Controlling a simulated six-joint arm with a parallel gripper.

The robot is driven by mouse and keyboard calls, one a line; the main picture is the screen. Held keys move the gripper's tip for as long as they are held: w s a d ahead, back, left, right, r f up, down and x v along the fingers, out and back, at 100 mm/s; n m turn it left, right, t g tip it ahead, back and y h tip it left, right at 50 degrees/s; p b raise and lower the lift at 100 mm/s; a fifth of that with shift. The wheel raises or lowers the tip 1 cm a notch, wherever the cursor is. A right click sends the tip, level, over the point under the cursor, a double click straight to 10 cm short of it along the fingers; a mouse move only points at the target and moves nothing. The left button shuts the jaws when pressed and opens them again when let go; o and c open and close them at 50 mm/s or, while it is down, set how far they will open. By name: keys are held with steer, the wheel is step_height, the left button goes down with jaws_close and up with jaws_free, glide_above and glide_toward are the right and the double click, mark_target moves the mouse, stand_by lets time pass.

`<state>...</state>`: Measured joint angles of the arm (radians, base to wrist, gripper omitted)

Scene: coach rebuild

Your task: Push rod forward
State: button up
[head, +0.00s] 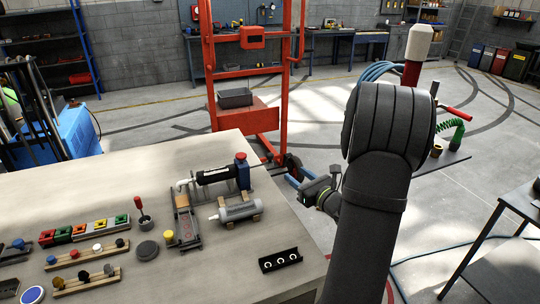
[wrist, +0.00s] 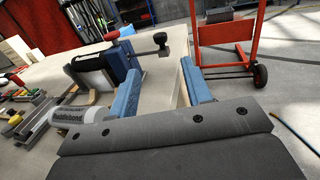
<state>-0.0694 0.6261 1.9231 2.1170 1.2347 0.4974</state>
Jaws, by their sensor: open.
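A bench device holds a black cylinder (head: 214,175) in a blue block (head: 242,177) with a red knob on top. The blue block (wrist: 119,60) also shows in the wrist view. From its right side a short rod (wrist: 147,41) with a dark end sticks out; I take this as the task's rod. My gripper (head: 294,181) is in the air near the table's right edge, to the right of the device. In the wrist view its blue fingers (wrist: 163,80) are apart with nothing between them, and the rod's end appears beyond them, apart from them.
A grey canister (head: 238,210) rests on wooden cradles by the device. A black holder with white rings (head: 280,260) lies near the table's front right. Several small parts crowd the table's left. A red cart (head: 265,117) stands behind the table (head: 120,172).

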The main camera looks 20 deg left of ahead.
mark_target(272, 156)
steer(key=x, duration=1.5)
steer(key=shift+a, duration=0.2)
steer(key=shift+c, duration=0.3)
